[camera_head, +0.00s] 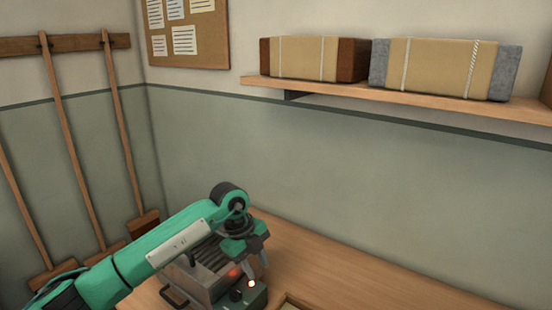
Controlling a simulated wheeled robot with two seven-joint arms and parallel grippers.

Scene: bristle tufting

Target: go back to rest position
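My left arm comes in from the lower left, and my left gripper (256,264) points down at its end. It is over the right side of a grey metal machine (205,279) on the wooden workbench (345,274). The gripper is small here and partly merges with the machine behind it, so I cannot tell whether its fingers are open or shut. I cannot make out anything held. My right gripper is not in view.
A dark green box (257,299) with a glowing lamp sits by the machine. A wooden tray edge (293,302) shows at the bottom. The bench to the right looks clear. A wall shelf (400,100) holds wrapped bundles, and long-handled brooms (77,150) hang at left.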

